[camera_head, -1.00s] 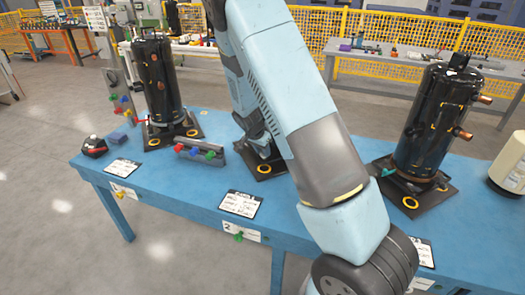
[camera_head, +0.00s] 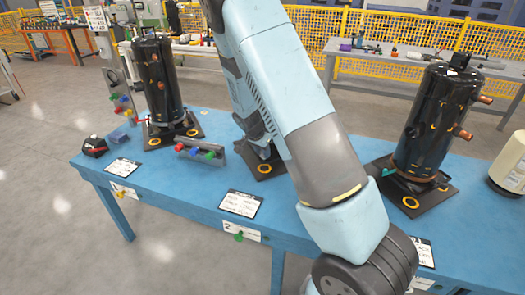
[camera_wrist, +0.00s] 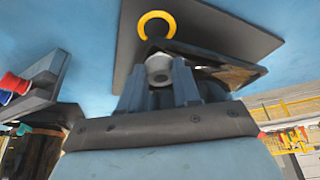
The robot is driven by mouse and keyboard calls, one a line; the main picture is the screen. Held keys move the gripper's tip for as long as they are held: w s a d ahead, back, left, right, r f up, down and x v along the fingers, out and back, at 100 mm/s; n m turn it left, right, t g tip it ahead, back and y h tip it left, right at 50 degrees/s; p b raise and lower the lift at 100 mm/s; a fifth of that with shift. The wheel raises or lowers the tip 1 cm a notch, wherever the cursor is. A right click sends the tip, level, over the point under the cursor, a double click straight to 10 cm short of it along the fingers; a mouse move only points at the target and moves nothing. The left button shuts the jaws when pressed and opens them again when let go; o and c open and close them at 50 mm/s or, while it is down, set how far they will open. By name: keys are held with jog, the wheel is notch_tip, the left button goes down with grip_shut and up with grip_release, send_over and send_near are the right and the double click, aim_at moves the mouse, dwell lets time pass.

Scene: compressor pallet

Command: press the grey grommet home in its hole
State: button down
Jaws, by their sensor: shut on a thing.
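My gripper (camera_wrist: 160,85) shows in the wrist view, shut on the grey grommet (camera_wrist: 158,68), a pale ring-shaped piece between the fingertips. A yellow ring (camera_wrist: 157,25) lies on the dark base plate (camera_wrist: 205,25) just beyond the grommet; the grommet appears apart from it. In the head view the middle base plate (camera_head: 284,172) with its yellow ring (camera_head: 264,168) lies beside my arm. My arm hides the gripper and grommet there. I cannot tell which opening is the grommet's hole.
Black compressors stand on plates at left (camera_head: 157,85) and right (camera_head: 435,120). A white label card (camera_head: 241,204) lies on the blue table (camera_head: 180,200), which is bare around it.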

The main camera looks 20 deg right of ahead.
jog(key=shift+f, duration=0.85)
jog(key=c, duration=0.7)
grip_release()
jog(key=shift+v, duration=6.85)
